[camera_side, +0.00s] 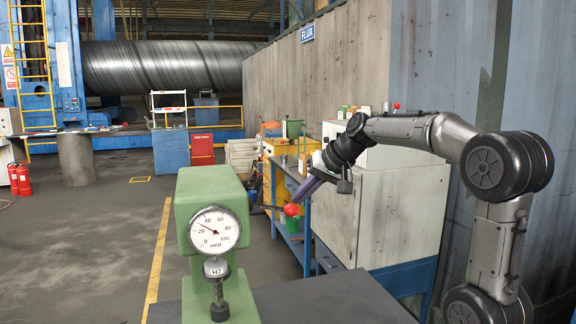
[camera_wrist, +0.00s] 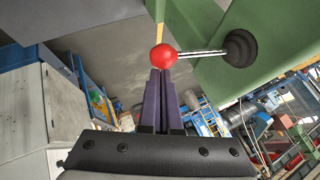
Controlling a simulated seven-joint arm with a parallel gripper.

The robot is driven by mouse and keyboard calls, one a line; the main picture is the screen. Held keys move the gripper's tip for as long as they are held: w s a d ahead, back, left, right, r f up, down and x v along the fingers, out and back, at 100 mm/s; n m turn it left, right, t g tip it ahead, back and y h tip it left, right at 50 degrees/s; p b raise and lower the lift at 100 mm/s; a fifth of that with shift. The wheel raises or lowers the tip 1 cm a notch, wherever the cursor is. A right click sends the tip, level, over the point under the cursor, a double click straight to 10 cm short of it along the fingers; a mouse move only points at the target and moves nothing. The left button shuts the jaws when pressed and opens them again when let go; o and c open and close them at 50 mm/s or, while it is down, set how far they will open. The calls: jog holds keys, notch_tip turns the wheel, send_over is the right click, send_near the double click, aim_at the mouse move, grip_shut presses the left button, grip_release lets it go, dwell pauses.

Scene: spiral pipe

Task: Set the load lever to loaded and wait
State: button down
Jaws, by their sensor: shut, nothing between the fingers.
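The green hardness tester (camera_side: 208,193) stands in the foreground of the side view, with a white dial (camera_side: 214,231) whose needle points a little above 20. The load lever is a thin rod with a red ball knob (camera_side: 291,210), running roughly level from the tester's right side. In the wrist view, the knob (camera_wrist: 163,57) sits at the fingertips, and its rod (camera_wrist: 203,53) runs right to a dark round hub (camera_wrist: 239,48) on the green body. My gripper (camera_side: 298,199) is shut and empty, its purple fingertips (camera_wrist: 161,73) at the knob; contact is unclear.
A dark tabletop (camera_side: 325,300) lies right of the tester. Behind the knob are a blue workbench (camera_side: 292,243) and a grey cabinet (camera_side: 400,205). The floor left of the tester is open.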

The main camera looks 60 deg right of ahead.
jog(key=shift+a+f, duration=0.1)
jog(key=shift+f, duration=1.7)
jog(key=shift+w+f, duration=0.1)
jog(key=v, duration=1.4)
jog(key=a+f+n+g+y, duration=0.1)
jog(key=a+f+n+y, duration=0.15)
jog(key=a, duration=0.55)
jog(key=a+f+n+y, duration=0.1)
jog(key=a+f+n, duration=0.3)
jog(key=a, duration=0.5)
jog(key=s+f+n+h, duration=0.1)
jog(key=s+f+n, duration=0.1)
jog(key=f, duration=0.4)
jog(key=s+a+f+n+g+h, duration=0.1)
jog(key=s+f+n, duration=0.1)
jog(key=s+f, duration=0.3)
notch_tip(320, 180, down, 2)
jog(key=shift+s+f+g, duration=0.2)
jog(key=shift+s+g, duration=0.05)
jog(key=shift+g, duration=0.05)
